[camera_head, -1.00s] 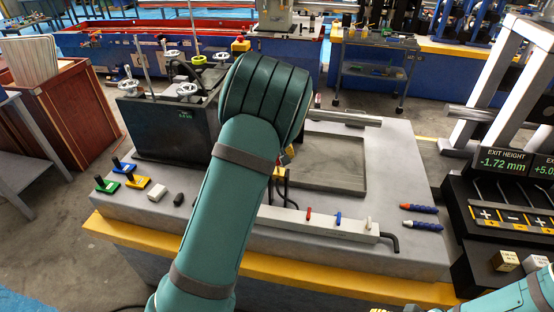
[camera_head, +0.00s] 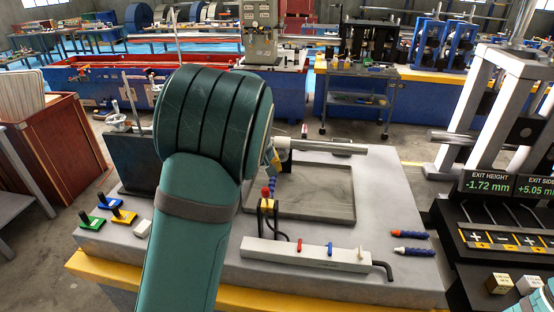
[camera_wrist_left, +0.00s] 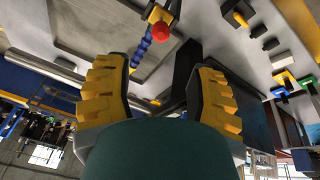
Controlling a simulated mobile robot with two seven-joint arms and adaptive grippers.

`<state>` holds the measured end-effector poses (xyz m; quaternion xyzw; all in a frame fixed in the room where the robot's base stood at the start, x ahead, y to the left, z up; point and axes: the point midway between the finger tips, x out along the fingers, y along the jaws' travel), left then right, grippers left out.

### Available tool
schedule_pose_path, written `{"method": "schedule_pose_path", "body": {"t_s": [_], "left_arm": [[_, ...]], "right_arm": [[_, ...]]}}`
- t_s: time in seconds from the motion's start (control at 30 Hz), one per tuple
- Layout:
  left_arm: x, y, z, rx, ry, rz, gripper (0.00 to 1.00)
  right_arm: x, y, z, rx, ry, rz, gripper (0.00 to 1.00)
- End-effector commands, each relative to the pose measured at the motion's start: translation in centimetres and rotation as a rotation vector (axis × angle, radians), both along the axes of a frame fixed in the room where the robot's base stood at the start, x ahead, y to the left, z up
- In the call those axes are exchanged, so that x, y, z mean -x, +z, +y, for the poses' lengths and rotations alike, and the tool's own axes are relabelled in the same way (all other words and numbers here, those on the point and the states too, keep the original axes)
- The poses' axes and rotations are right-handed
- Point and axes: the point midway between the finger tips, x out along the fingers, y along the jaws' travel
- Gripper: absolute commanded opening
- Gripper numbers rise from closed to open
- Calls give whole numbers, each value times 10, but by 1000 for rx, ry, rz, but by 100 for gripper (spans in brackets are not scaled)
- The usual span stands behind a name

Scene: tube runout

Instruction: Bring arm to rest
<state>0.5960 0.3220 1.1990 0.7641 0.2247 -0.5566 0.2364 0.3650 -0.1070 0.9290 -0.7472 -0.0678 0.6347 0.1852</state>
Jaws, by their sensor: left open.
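My left arm (camera_head: 205,140) comes up from the bottom of the head view and hides most of its own gripper. In the left wrist view my left gripper (camera_wrist_left: 160,85) shows two yellow-padded fingers held wide apart, with nothing between them. Beyond the fingertips is a blue segmented hose with a red-knobbed yellow block (camera_wrist_left: 160,18). The same red-knobbed block (camera_head: 267,201) stands by the tray in the head view, just right of my arm. My right gripper is out of view.
A grey bench (camera_head: 405,265) carries a shallow tray (camera_head: 325,205), a white switch strip (camera_head: 305,254), and coloured valves (camera_head: 123,217) at left. A metal tube (camera_head: 335,148) lies along the back. A readout console (camera_head: 515,184) stands right. A wooden crate (camera_head: 60,150) stands left.

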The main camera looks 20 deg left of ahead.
Motion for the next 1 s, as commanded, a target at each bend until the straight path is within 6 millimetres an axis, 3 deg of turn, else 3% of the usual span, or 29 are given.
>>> {"method": "schedule_pose_path", "body": {"t_s": [0.17, 0.27, 0.37, 0.57, 0.7, 0.8, 0.9, 1.0], "left_arm": [[0, -2, 0, 0, -1, 1, 56], [3, -21, -2, -3, -9, 15, 56], [12, -66, -8, -9, -38, 43, 56], [52, -194, -38, -5, -149, 111, 56], [94, -275, -72, 27, -247, 143, 56], [131, -325, -104, 70, -326, 150, 56], [169, -363, -140, 130, -405, 140, 56], [202, -384, -175, 195, -470, 111, 56]], "right_arm": [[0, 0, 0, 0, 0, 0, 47], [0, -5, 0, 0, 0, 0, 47], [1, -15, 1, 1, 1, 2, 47], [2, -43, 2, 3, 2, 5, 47], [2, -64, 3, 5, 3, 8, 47], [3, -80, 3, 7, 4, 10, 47], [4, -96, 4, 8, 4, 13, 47], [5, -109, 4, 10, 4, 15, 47]]}}
